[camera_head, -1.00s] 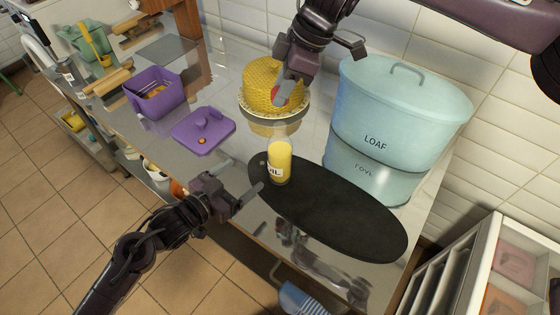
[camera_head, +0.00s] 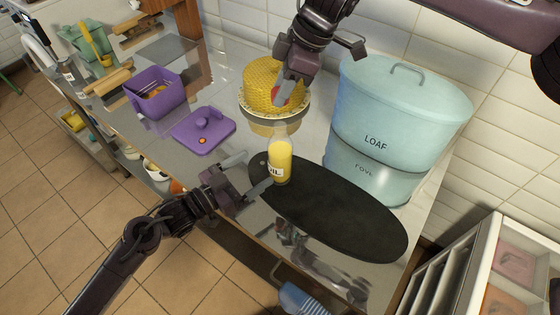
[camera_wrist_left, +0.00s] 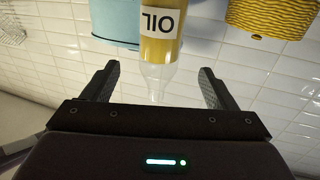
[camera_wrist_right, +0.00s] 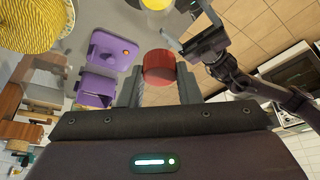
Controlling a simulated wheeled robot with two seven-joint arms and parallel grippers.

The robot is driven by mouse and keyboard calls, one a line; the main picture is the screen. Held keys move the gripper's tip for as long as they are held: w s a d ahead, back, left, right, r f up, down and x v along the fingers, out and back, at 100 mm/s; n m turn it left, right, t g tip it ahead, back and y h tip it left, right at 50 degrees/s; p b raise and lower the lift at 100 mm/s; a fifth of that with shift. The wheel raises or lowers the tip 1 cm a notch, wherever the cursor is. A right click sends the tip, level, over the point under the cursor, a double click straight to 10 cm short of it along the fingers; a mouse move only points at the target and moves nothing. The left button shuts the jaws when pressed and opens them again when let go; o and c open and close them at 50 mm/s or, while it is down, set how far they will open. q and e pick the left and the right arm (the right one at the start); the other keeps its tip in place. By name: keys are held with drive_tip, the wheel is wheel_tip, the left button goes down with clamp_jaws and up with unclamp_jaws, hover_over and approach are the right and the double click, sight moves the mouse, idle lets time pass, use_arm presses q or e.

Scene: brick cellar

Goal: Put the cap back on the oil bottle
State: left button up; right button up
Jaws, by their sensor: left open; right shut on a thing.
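The oil bottle (camera_head: 280,163), with yellow oil, a clear neck and a white label, stands upright at the far left end of a black oval board (camera_head: 335,215). My left gripper (camera_head: 249,174) is open just left of the bottle. In the left wrist view the bottle (camera_wrist_left: 160,45) shows upside down, between and beyond the open fingers. My right gripper (camera_wrist_right: 160,78) is shut on the red cap (camera_wrist_right: 160,66). It holds the cap in the air above and behind the bottle. In the head view the cap (camera_head: 284,95) is partly hidden by a finger.
A large blue loaf tin (camera_head: 400,105) stands at the right against the tiled wall. A purple lid (camera_head: 190,140) and purple box (camera_head: 170,103) lie to the left. The board's right part is clear.

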use_arm(q)
drive_tip(key=x, duration=0.9)
drive_tip(key=shift+s, duration=0.1)
drive_tip(key=c, duration=1.5)
use_arm(e)
hover_over(282, 129)
drive_tip(key=shift+f, duration=2.5)
